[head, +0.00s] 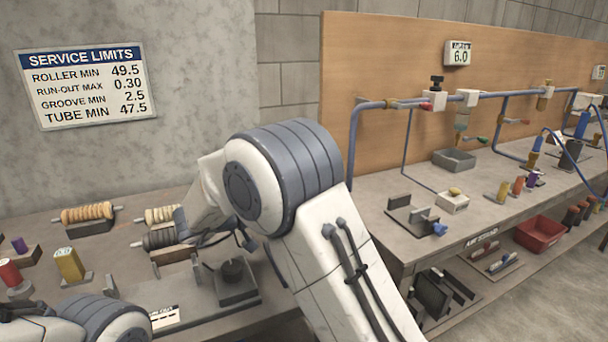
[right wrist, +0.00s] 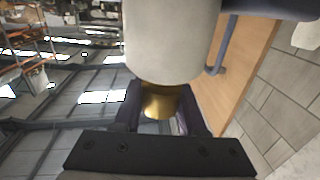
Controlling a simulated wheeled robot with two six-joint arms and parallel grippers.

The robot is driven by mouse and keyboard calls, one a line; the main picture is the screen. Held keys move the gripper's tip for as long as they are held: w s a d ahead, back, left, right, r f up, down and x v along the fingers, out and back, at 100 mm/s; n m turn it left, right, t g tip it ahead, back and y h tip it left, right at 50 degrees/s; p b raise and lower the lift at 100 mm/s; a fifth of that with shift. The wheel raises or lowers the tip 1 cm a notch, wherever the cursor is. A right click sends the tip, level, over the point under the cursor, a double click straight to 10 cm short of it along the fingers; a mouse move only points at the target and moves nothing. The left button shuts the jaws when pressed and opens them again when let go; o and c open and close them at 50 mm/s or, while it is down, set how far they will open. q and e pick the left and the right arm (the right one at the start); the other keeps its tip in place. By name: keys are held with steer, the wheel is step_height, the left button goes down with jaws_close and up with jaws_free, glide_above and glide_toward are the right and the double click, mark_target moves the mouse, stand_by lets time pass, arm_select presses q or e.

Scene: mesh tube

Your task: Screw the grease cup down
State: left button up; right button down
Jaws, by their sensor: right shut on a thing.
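In the right wrist view my right gripper (right wrist: 160,108) is shut on a brass cup-shaped piece (right wrist: 161,99), which appears to be the grease cup. One dark finger shows on each side of it. A large pale cylinder (right wrist: 170,40) lies right above the brass piece in the picture and covers its far end. I cannot tell whether the two are threaded together. In the head view the right gripper and the brass piece are hidden behind my arm. My left arm shows at the lower left, with its gripper out of view.
The left bench holds rollers on stands, a copper-coloured one (head: 88,212) among them, a yellow block (head: 69,264) and a dark fixture (head: 235,280). The right bench carries blue piping (head: 355,150), a grey tray (head: 454,160) and several small bottles. A red bin (head: 540,231) sits below.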

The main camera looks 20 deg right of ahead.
arm_select(q)
steer(key=shift+r+p, duration=1.95)
steer(key=shift+r, duration=0.4)
arm_select(e)
steer(key=shift+s+r+m+g, duration=0.1)
steer(key=shift+s+m+g, duration=0.15)
steer(key=shift+m+g, duration=0.95)
steer(key=shift+s+m+g, duration=0.2)
steer(key=shift+m+g, duration=0.5)
steer(key=shift+g, duration=1)
arm_select(q)
steer(key=shift+r, duration=0.2)
arm_select(e)
steer(key=shift+c, duration=2.3)
jaws_free()
steer(key=shift+y, duration=0.3)
